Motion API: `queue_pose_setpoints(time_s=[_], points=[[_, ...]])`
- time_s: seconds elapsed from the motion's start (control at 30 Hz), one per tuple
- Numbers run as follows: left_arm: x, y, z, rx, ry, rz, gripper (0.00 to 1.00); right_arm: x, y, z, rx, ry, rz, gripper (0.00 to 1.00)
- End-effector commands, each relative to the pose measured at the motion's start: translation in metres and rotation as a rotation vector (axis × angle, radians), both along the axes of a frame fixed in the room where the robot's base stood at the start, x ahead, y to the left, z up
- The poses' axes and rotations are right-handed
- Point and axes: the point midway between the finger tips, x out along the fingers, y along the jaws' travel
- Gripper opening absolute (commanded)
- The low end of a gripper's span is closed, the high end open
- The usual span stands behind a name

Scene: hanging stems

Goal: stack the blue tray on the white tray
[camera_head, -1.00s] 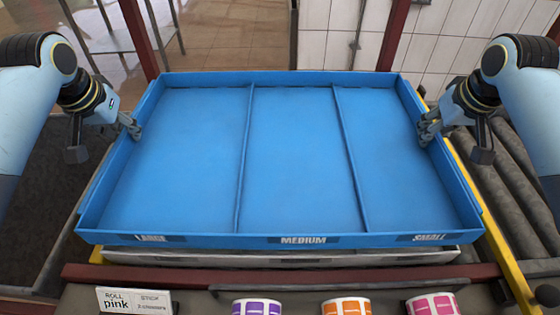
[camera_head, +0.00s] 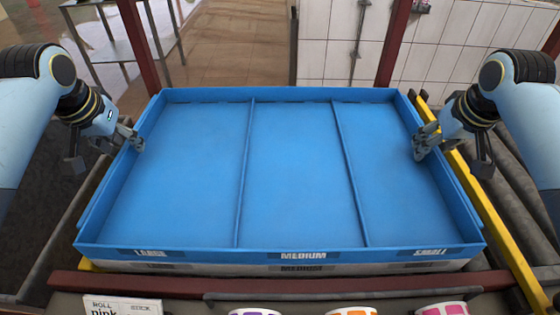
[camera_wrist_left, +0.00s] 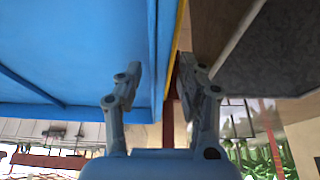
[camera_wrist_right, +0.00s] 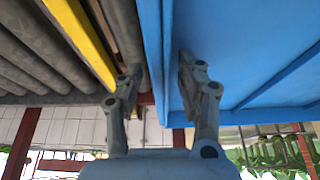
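The blue tray (camera_head: 300,160) has three empty compartments labelled LARGE, MEDIUM and SMALL. It lies level directly above the white tray (camera_head: 345,268), their front edges lined up with no clear gap between them. Only a strip of the white tray's front shows; the rest is hidden. My left gripper (camera_head: 132,138) is at the blue tray's left wall; its fingers (camera_wrist_left: 158,85) stand apart on either side of that wall. My right gripper (camera_head: 425,143) is at the right wall; its fingers (camera_wrist_right: 155,85) also stand apart on either side of it.
Yellow rails (camera_head: 497,213) and grey rollers (camera_head: 520,180) run beside the trays. A red bar (camera_head: 190,285) crosses in front. Purple, orange and pink label rolls (camera_head: 350,311) and a card (camera_head: 122,306) are at the front edge. Red posts (camera_head: 393,45) stand behind.

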Motion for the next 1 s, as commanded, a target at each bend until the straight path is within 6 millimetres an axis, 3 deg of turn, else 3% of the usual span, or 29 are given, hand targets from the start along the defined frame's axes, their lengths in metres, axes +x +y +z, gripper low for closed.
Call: queue_pose_setpoints(time_s=[0.3,0.5,0.77,1.0], points=[[-0.025,0.001,0.062,0.004,-0.005,-0.002,0.39,0.0,0.001,0.0,0.002,0.0,0.001,0.37],[-0.038,0.001,0.093,0.004,-0.002,-0.001,0.39,0.0,0.001,0.0,0.002,0.0,0.001,0.37],[-0.044,0.001,0.104,0.003,0.001,0.0,0.39,-0.005,0.0,0.014,0.001,-0.002,0.0,0.37],[-0.044,0.001,0.104,0.003,0.001,0.0,0.39,-0.025,0.0,0.063,-0.001,-0.005,0.002,0.37]])
